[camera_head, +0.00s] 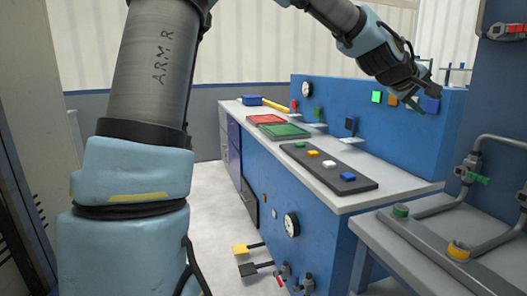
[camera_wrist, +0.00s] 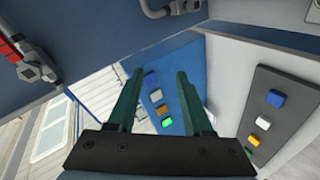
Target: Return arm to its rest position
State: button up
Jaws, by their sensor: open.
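My arm (camera_head: 155,75) rises large at the left of the head view and leaves the top edge. Its far part comes back in at the top right and angles down to my gripper (camera_head: 411,103), in the air in front of the blue back panel (camera_head: 335,118). In the wrist view the two dark green fingers of my gripper (camera_wrist: 156,78) stand apart with nothing between them. Beyond them is the panel's column of blue, white, orange and green buttons.
A workbench (camera_head: 350,203) carries a dark button board (camera_head: 325,170) and red (camera_head: 265,119) and green (camera_head: 285,131) trays. A grey table (camera_head: 390,240) at the right holds pipes with green (camera_head: 400,211) and yellow (camera_head: 458,250) collars. Pale floor (camera_head: 218,230) lies left of the bench.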

jog(key=w+a+f+y+p, duration=0.1)
jog(key=a+f+y, duration=0.1)
jog(key=a+f, duration=0.5)
jog(key=w+a+f+m+y+p, duration=0.1)
jog(key=a+f+y, duration=0.15)
jog(key=a, duration=0.85)
jog(key=w+a+f+y+p, duration=0.1)
jog(key=w+a+f+y, duration=0.15)
jog(key=a+f, duration=0.45)
jog(key=s+a+f+g+y+p, duration=0.1)
jog(key=s+a, duration=0.5)
jog(key=a, duration=0.6)
jog(key=s+a+f+g+y+p, duration=0.1)
jog(key=s+a+g+y+p, duration=0.1)
jog(key=s+a, duration=0.5)
jog(key=a+y, duration=0.1)
jog(key=a, duration=0.5)
jog(key=shift+f+g, duration=0.2)
jog(key=shift+g, duration=0.1)
jog(key=shift+o, duration=0.2)
jog(key=shift+w+a, duration=0.1)
